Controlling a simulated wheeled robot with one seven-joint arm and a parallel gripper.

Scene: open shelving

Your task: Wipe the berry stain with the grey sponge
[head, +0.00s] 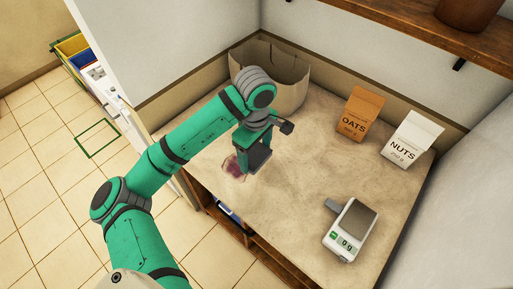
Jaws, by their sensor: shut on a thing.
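The berry stain (233,167) is a reddish-purple patch on the beige stone counter, near its front left edge. My gripper (254,164) points down just right of the stain and hides part of it. It is shut on a dark grey block, which I take to be the grey sponge (259,158). The fingers and the block are small and hard to tell apart here. I cannot tell whether the block touches the counter.
A white scale (343,242) reading 0 g stands at the front right, with a small grey block (332,204) beside it. The middle counter (305,160) is clear.

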